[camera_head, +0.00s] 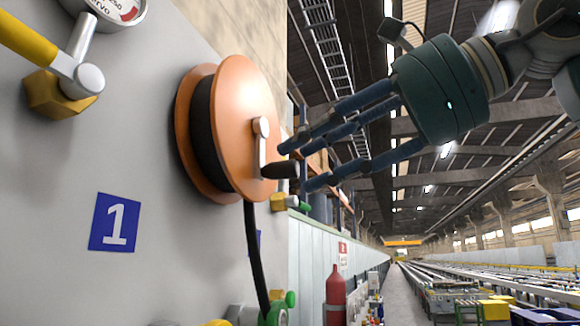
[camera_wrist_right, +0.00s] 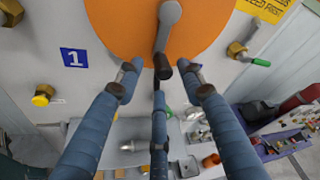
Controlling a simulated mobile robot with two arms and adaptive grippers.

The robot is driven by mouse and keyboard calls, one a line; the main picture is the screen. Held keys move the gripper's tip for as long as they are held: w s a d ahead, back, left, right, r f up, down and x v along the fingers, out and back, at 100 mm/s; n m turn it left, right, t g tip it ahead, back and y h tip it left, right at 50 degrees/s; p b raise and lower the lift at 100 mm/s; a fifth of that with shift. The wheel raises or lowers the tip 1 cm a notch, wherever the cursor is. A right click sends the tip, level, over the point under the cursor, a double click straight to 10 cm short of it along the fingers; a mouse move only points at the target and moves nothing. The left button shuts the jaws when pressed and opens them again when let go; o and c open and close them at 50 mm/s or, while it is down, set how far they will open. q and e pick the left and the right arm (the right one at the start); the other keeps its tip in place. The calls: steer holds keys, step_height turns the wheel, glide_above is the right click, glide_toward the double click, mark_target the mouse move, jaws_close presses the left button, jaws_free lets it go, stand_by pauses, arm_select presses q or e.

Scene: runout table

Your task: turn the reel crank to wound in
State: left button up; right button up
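An orange reel (camera_head: 245,120) with a dark hose wound on it is mounted on the grey panel. Its crank (camera_head: 262,145) is a pale arm hanging down, with a dark handle (camera_head: 278,170) at the lower end sticking out from the reel face. In the right wrist view the crank arm (camera_wrist_right: 168,25) points down over the orange disc and the handle (camera_wrist_right: 162,66) lies between my fingers. My right gripper (camera_head: 292,166) comes in from the right, its blue fingers spread around the handle tip with visible gaps. It is open. My left gripper is out of view.
The panel (camera_head: 150,150) carries a blue number 1 sign (camera_head: 115,222), a gauge and a yellow-handled lever valve (camera_head: 60,75) at the upper left. The hose (camera_head: 256,255) hangs below the reel. A red cylinder (camera_head: 336,292) stands beyond. The aisle at right looks free.

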steer(key=v, duration=0.7)
steer(key=shift+s+d, duration=0.15)
steer(key=shift+s, duration=0.05)
steer(key=shift+c, duration=0.5)
